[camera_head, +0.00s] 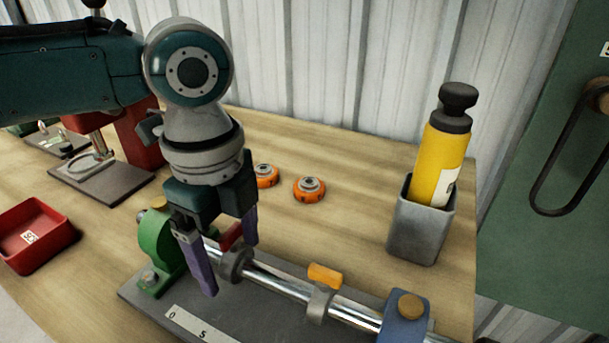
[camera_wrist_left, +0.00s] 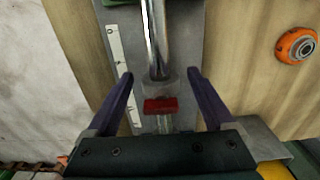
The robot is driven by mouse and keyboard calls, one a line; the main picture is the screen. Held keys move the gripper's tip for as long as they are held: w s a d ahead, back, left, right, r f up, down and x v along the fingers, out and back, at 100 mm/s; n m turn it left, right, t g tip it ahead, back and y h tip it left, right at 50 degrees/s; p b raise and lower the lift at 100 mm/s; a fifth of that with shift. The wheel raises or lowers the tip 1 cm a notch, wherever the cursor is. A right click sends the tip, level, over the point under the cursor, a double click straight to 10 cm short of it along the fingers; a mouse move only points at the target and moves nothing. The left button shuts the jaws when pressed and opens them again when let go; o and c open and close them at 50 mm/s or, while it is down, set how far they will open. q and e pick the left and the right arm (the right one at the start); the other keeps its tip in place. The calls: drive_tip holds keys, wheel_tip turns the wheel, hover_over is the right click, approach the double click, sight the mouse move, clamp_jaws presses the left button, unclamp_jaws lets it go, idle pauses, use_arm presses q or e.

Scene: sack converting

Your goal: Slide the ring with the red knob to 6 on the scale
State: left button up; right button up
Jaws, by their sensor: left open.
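The ring with the red knob (camera_head: 235,264) is a grey collar on a shiny rod (camera_head: 280,284), near the green end block (camera_head: 156,246). Its red knob (camera_wrist_left: 160,105) shows clearly in the left wrist view. My left gripper (camera_head: 231,268) is open, with one purple finger on each side of the ring; in the left wrist view (camera_wrist_left: 160,75) both fingers stand apart from it. The white scale (camera_head: 190,326) runs along the base plate; 0 and 5 are readable in the head view, and the 6 is not visible. My right gripper is not in view.
A second ring with an orange knob (camera_head: 322,295) sits on the rod, before the blue end block (camera_head: 403,318). Two orange discs lie behind. A grey holder (camera_head: 420,232) with a yellow bottle (camera_head: 438,165) stands right. A red tray (camera_head: 35,238) is at left.

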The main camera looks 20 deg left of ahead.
use_arm(q)
wheel_tip(320, 180, up, 10)
drive_tip(key=shift+f+p, duration=0.1)
drive_tip(key=shift+p, duration=0.5)
